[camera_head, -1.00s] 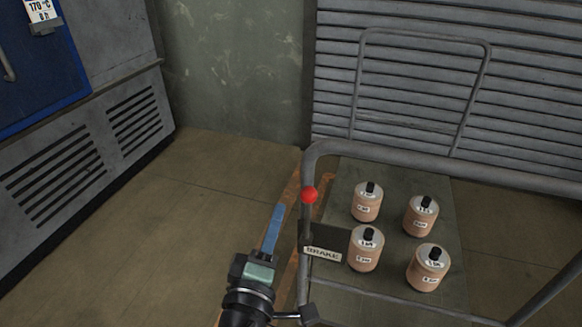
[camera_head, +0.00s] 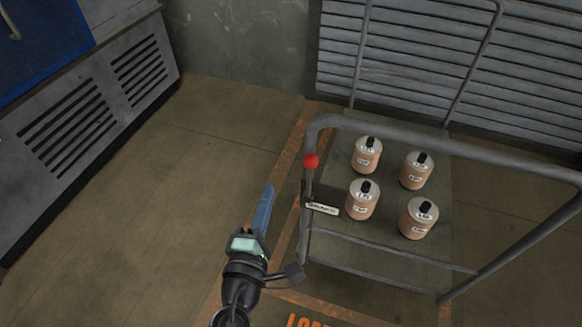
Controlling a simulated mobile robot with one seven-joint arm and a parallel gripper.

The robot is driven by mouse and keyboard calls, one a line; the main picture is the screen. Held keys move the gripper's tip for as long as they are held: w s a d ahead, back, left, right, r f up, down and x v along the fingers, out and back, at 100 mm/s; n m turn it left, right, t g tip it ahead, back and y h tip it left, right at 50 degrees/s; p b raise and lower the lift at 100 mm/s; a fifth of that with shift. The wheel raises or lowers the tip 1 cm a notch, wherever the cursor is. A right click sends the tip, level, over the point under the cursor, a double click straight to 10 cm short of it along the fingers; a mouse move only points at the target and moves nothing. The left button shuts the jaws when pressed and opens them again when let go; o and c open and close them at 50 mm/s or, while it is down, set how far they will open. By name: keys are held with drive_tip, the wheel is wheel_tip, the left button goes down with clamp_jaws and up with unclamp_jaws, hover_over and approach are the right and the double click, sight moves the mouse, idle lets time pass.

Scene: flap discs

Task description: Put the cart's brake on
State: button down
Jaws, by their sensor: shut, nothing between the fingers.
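The cart (camera_head: 400,140) is a grey tube-framed trolley on the right of the head view. A red ball knob (camera_head: 311,161) sits at its left upright, just above a small white label plate (camera_head: 322,208). The plate's lettering is too small to read now. My gripper (camera_head: 264,208) is left of the upright and lower than the knob in the picture, with its blue fingers together and empty. It is apart from the knob. The lever behind the knob is mostly hidden.
Several tan cylinders (camera_head: 361,200) with black tops stand on the cart's deck. Orange floor lines (camera_head: 290,235) run beside the cart. A grey cabinet (camera_head: 90,110) stands at the left and a slatted shutter (camera_head: 420,60) behind. The floor between cabinet and cart is clear.

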sight(309, 180)
drive_tip(key=w+d+p, duration=0.1)
drive_tip(key=w+d, duration=0.3)
drive_tip(key=w, duration=0.4)
drive_tip(key=shift+d+r+p, duration=0.25)
drive_tip(key=shift+d+p, duration=0.1)
drive_tip(key=shift+w, duration=0.1)
